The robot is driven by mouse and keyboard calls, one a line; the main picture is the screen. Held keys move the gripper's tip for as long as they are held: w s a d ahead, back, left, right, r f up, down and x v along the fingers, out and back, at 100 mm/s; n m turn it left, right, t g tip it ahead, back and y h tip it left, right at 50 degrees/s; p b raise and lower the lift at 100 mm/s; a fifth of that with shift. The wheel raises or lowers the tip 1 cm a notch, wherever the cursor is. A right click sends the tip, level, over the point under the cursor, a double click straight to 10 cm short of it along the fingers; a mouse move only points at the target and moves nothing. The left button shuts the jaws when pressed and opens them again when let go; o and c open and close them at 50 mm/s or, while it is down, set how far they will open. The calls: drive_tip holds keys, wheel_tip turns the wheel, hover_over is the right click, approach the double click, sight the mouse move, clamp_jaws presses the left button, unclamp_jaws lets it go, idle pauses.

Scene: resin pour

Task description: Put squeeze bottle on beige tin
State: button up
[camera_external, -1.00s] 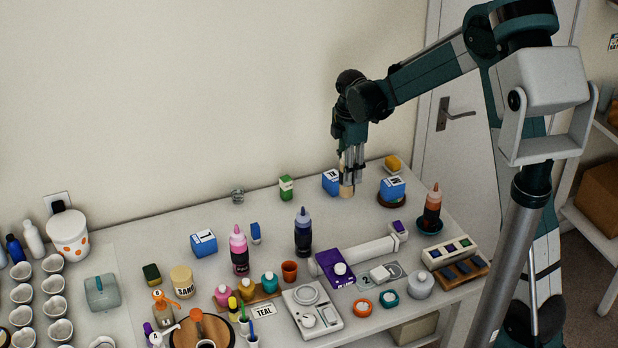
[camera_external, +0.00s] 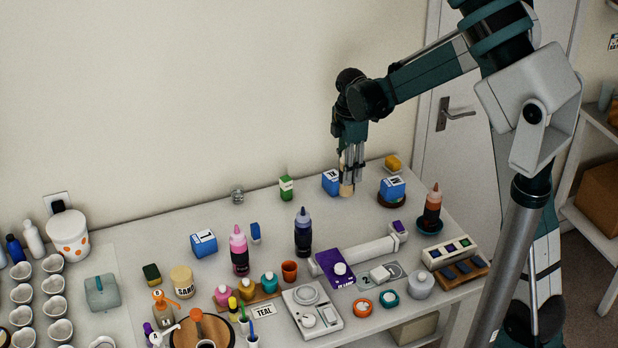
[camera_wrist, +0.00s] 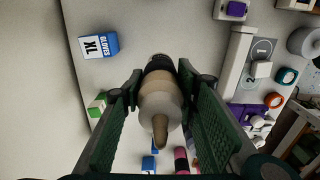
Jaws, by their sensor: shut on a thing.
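A squeeze bottle with a beige body and tan nozzle (camera_wrist: 160,105) sits between my gripper's (camera_wrist: 158,100) two fingers, its nozzle pointing toward the wrist camera. In the external view my gripper (camera_external: 351,168) points down at the back right of the table, shut on the bottle (camera_external: 346,188), which shows below the fingers. I cannot tell whether its base touches the table. The beige tin (camera_external: 181,282), labelled SAND, stands at the left-middle of the table, well away from my gripper. Its top looks clear.
Blue boxes (camera_external: 331,182) (camera_external: 392,190) stand close on both sides of my gripper. A green box (camera_external: 286,188), a pink bottle (camera_external: 239,250) and a dark bottle (camera_external: 303,232) stand toward the tin. A dark green block (camera_external: 152,274) is beside the tin.

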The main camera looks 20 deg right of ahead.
drive_tip(key=shift+a, duration=0.15)
drive_tip(key=a+r+n, duration=0.1)
drive_tip(key=a+r, duration=0.1)
drive_tip(key=a, duration=1.2)
drive_tip(key=a+r, duration=0.2)
drive_tip(key=a, duration=1.2)
drive_tip(key=s+a+r, duration=0.1)
drive_tip(key=s+a, duration=0.3)
drive_tip(key=a, duration=0.5)
drive_tip(key=s+a+r+n, duration=0.1)
drive_tip(key=s+a, duration=0.3)
drive_tip(key=a, duration=0.5)
drive_tip(key=s+a+r, duration=0.2)
drive_tip(key=s+a, duration=0.2)
drive_tip(key=a, duration=0.5)
drive_tip(key=shift+a+n+b, duration=0.3)
drive_tip(key=shift+a+b, duration=0.05)
drive_tip(key=shift+b, duration=0.1)
wheel_tip(320, 180, down, 6)
drive_tip(key=shift+f, duration=0.15)
drive_tip(key=shift+f+p, duration=0.3)
drive_tip(key=shift+f, duration=1.55)
